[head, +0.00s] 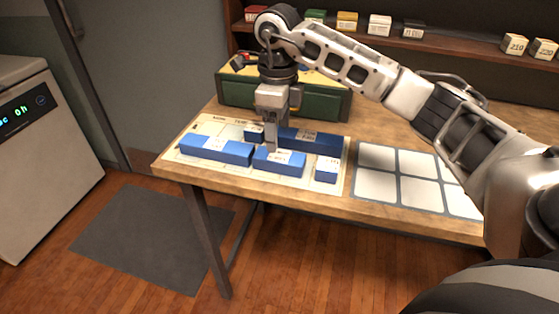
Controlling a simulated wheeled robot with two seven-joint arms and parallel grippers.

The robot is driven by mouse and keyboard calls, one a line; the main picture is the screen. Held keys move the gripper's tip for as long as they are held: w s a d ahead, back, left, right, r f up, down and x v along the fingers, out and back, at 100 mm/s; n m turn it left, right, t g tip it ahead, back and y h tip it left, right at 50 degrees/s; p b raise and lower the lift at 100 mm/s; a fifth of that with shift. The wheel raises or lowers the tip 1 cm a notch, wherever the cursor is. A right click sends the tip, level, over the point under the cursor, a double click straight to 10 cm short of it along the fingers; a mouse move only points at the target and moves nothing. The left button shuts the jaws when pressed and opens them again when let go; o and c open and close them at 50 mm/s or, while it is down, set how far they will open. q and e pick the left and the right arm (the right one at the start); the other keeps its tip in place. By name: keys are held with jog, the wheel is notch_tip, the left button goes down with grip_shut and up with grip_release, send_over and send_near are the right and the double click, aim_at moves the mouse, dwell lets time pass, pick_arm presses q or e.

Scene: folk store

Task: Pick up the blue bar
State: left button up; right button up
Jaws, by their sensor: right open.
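Several blue bars of different lengths lie on a pale printed sheet (178,154) on the wooden table. My right gripper (274,138) points down among the bars, just behind the medium bar. It is open; its fingertips are partly hidden. My left gripper is out of view.
A green and yellow box (325,103) stands behind the sheet. A mat of pale squares (400,178) lies on the table to the right. A shelf (430,45) with small boxes is at the back. A grey appliance (45,160) stands at the left.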

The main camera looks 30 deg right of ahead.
aim_at(279, 156)
notch_tip(279, 156, down, 8)
jog(key=shift+d+f+p, duration=0.1)
jog(key=shift+d+p, duration=0.05)
jog(key=shift+p, duration=0.35)
jog(key=c, duration=1.1)
